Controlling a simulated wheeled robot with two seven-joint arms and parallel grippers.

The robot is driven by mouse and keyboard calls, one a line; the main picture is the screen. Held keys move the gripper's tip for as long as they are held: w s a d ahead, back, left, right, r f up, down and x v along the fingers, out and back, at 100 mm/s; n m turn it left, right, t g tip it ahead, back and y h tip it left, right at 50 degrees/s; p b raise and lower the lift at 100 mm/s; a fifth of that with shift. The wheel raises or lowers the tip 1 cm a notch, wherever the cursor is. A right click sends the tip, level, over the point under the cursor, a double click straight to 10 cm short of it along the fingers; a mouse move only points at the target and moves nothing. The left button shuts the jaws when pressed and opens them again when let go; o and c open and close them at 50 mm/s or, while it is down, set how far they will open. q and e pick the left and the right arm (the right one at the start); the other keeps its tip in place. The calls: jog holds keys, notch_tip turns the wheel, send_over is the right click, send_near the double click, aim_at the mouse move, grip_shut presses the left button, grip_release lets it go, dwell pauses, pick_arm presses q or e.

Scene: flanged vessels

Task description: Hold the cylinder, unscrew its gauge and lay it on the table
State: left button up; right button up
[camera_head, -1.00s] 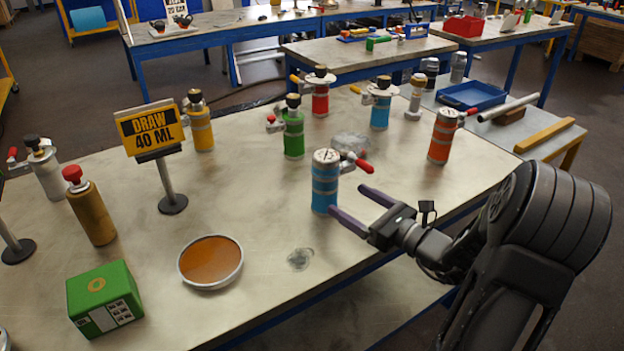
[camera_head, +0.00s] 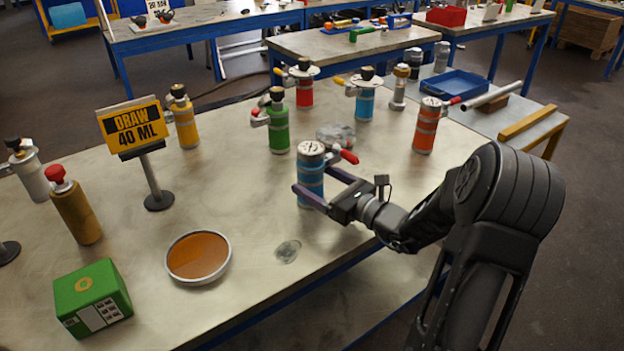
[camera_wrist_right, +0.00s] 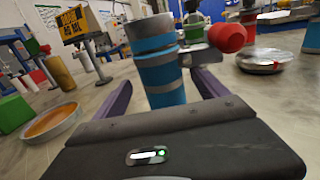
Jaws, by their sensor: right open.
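A blue cylinder (camera_head: 311,176) with grey bands stands upright near the table's front edge. Its top carries a round, pale, marked face (camera_head: 311,149), and a red-handled lever (camera_head: 346,157) sticks out to the right. My right gripper (camera_head: 313,183) is open, with one purple finger on each side of the cylinder's body. In the wrist view the blue cylinder (camera_wrist_right: 162,70) stands between the fingers, with visible space beside it; the red handle (camera_wrist_right: 228,38) is at its upper right. My left gripper is not in view.
Green (camera_head: 277,128), orange (camera_head: 427,127) and several other cylinders stand behind and to the sides. A sign on a stand (camera_head: 134,126), an orange round dish (camera_head: 198,257) and a green box (camera_head: 92,297) are to the left.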

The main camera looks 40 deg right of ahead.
jog(key=shift+d+x, duration=0.2)
jog(key=shift+x, duration=2.4)
grip_shut()
